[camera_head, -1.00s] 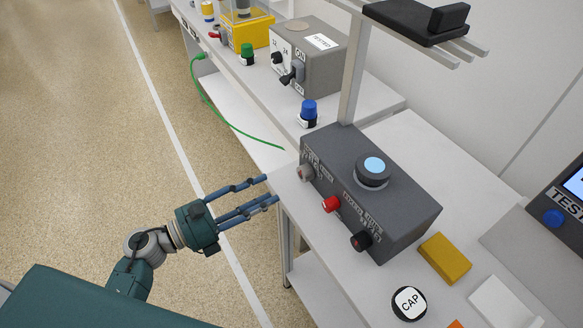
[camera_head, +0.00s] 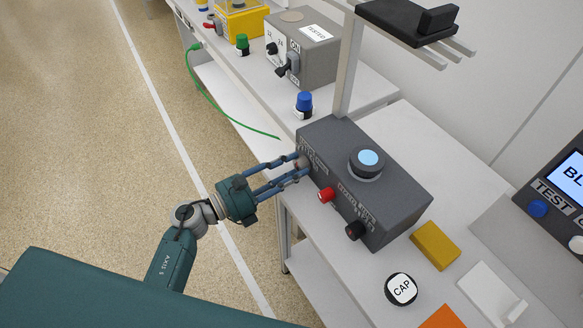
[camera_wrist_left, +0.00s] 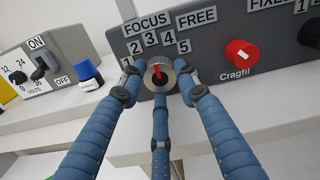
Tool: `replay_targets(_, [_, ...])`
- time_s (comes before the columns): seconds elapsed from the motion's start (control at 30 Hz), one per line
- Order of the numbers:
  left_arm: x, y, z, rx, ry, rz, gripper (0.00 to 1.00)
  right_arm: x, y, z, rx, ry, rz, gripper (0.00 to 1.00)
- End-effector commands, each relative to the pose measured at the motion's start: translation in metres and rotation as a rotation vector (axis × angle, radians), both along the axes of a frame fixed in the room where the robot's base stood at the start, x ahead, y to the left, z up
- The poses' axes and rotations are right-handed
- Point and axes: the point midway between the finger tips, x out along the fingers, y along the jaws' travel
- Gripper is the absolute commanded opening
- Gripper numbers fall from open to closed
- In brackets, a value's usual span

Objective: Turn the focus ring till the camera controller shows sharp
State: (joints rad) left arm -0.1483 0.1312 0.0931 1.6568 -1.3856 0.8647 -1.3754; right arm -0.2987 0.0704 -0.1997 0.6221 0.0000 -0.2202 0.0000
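The focus ring is a round grey metal knob with a red pointer (camera_wrist_left: 158,70), on the front of a dark grey box (camera_head: 398,205). In the left wrist view it sits under the FOCUS label and numbers 1 to 5, the pointer near upright. My left gripper (camera_head: 301,165) has its blue fingers around the ring, from both sides and below. They look open; firm contact cannot be made out. In the head view they partly hide the ring. The camera controller screen (camera_head: 576,176) at the right edge shows "BL", the rest cut off. My right gripper is not in view.
A red knob (camera_head: 326,195) and a black knob (camera_head: 356,230) sit beside the ring on the same box. A blue-capped jar (camera_head: 304,104) and a grey switch box (camera_head: 303,50) stand further back.

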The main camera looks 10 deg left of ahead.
Motion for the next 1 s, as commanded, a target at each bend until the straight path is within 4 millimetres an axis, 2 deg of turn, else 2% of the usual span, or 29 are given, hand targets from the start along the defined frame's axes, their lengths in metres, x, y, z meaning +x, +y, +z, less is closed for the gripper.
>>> replay_targets(0.03, [0.0, 0.0, 0.0, 0.0, -0.001, 0.001, 0.14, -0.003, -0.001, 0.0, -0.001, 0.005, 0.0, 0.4])
replay_targets(0.1, [0.0, 0.0, 0.001, 0.0, -0.001, 0.001, 0.05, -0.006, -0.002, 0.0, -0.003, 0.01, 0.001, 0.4])
replay_targets(0.57, [0.0, 0.001, 0.001, -0.071, 0.071, 0.0, 0.05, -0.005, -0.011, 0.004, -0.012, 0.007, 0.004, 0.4])
replay_targets(1.0, [0.0, 0.001, 0.002, -0.34, 0.339, 0.0, 0.05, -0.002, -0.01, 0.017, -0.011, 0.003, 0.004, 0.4])
